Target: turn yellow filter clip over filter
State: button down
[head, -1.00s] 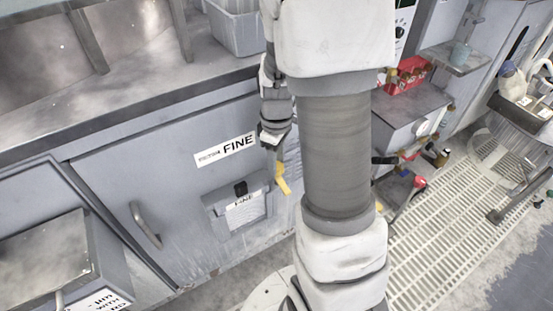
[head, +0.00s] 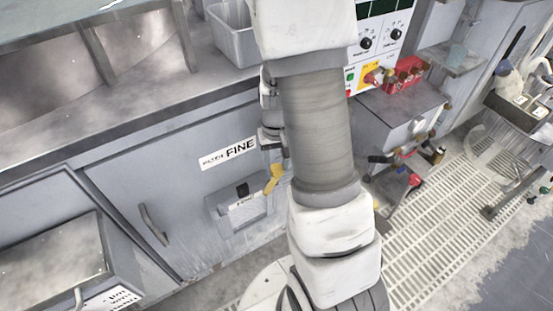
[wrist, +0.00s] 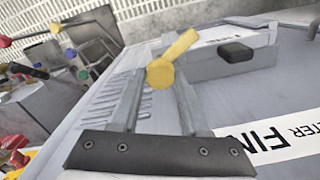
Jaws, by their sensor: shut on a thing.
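The yellow filter clip (head: 274,178) is at the right side of the small grey filter box (head: 212,212) on the cabinet front. In the head view its lower end tilts down and left toward the box. In the wrist view the clip (wrist: 174,58) has a round hub and an arm reaching up and right toward the box (wrist: 208,66). The box has a black knob (wrist: 235,52). My gripper (wrist: 160,82) is shut on the clip at its hub. In the head view my arm hides much of the gripper. I cannot tell whether the clip's arm overlaps the box.
A "FINE" label (head: 229,153) and a curved handle (head: 152,225) are on the cabinet door. A floor grating (head: 440,235) lies at the right.

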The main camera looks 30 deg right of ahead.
jog(key=m+p, duration=0.2)
jog(key=m, duration=0.4)
jog(key=shift+p, duration=0.4)
dwell(0.3)
jog(key=shift+c, duration=2.1)
grip_release()
notch_tip(320, 180, up, 18)
jog(key=p, duration=0.6)
jog(key=shift+f, duration=0.25)
